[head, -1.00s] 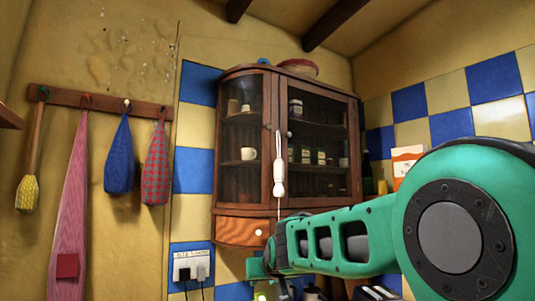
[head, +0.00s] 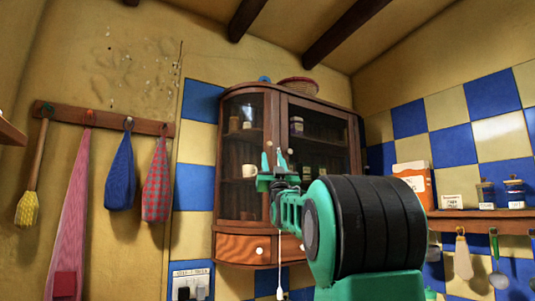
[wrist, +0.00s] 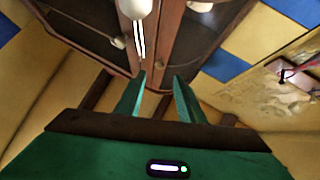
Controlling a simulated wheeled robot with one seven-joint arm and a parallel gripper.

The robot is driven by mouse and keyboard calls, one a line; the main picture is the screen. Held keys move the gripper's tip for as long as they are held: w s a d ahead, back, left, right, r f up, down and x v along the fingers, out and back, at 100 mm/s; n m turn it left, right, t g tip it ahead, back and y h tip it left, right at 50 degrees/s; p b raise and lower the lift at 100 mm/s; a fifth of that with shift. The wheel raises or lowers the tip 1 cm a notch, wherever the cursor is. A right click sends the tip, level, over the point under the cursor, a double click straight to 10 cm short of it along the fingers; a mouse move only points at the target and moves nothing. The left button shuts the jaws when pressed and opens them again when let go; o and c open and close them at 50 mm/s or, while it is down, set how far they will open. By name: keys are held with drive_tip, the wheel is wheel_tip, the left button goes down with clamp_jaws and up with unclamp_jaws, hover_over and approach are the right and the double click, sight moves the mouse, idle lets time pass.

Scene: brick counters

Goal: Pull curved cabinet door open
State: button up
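The brown wooden cabinet (head: 215,240) hangs on the wall, with a curved glass door (head: 239,180) at its left and a flat glass door (head: 322,150) at its right. Both look shut. My gripper (head: 272,153) is raised in front of the cabinet near where the doors meet, its fingers pointing up. In the wrist view its two fingers (wrist: 159,75) are apart with nothing between them. A white rounded piece (wrist: 135,8) and a small pale knob (wrist: 118,42) lie beyond the fingertips. I cannot tell whether a finger touches the door.
A drawer (head: 240,249) sits below the curved door. A basket (head: 298,86) stands on top of the cabinet. Cloths and a brush hang from a hook rail (head: 100,118) at the left. A shelf (head: 480,214) with jars is at the right. A thin white cord (head: 280,275) hangs below the gripper.

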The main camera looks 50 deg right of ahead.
sight(269, 145)
drive_tip(key=x, duration=0.8)
drive_tip(key=shift+d, duration=0.1)
